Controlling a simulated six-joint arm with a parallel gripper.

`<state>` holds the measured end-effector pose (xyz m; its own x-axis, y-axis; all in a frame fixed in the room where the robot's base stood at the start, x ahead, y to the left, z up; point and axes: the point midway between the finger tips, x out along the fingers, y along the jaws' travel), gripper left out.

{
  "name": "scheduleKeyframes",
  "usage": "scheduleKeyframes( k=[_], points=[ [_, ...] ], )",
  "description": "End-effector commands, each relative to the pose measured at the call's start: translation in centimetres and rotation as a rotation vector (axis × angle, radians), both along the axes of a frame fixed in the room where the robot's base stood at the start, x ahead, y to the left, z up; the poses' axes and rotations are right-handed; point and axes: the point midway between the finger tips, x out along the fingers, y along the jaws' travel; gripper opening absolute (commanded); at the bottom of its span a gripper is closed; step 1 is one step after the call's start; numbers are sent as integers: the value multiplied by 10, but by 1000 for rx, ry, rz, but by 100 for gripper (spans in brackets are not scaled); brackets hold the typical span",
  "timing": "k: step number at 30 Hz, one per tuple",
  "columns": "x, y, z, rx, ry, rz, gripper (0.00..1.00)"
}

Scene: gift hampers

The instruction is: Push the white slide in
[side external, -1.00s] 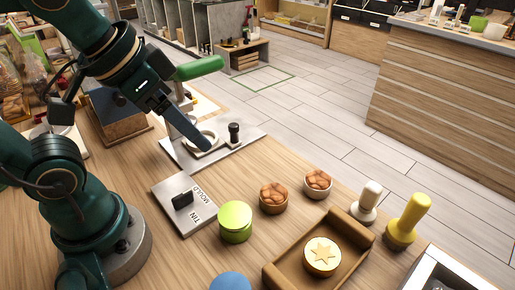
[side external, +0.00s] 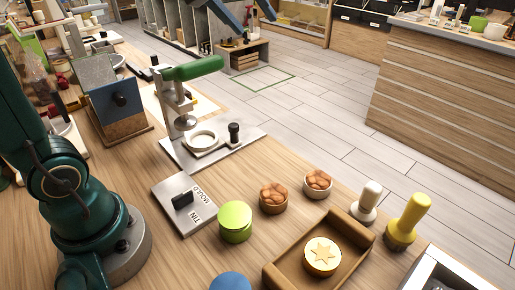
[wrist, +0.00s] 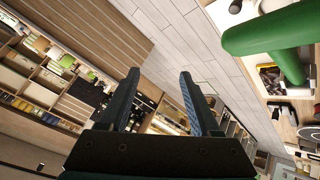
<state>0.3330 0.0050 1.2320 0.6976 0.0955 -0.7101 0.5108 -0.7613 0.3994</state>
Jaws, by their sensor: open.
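The white slide (side external: 202,141) carries a round white ring and has a black knob (side external: 234,131) at its right end. It lies on the grey base plate of the press (side external: 178,152). The press has a green lever (side external: 192,69) and a round metal head (side external: 185,122); the ring sits to the right of and in front of the head in the side view. My gripper (wrist: 158,77) is open and empty in the wrist view. The green lever also shows in the wrist view (wrist: 268,32).
A grey tin mould plate (side external: 184,203), a green tin (side external: 235,221) and two bowls of brown pieces (side external: 273,198) stand in front of the press. A brown tray (side external: 350,262) holds a star-topped round. A blue-grey box (side external: 118,105) stands left of the press.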

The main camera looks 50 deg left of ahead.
Motion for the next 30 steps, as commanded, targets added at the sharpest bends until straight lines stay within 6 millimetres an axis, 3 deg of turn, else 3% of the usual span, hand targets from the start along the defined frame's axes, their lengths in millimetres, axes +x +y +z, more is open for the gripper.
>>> scheduleKeyframes(
  k=[3, 6, 15, 21, 30],
  points=[
    [27, 27, -28, -135, 86, 196, 64],
    [38, 46, -63, -243, 184, 366, 64],
    [31, 77, -170, -456, 488, 813, 64],
    [18, 83, -209, -508, 609, 993, 64],
    [13, 83, -239, -517, 643, 1039, 64]
  ],
)
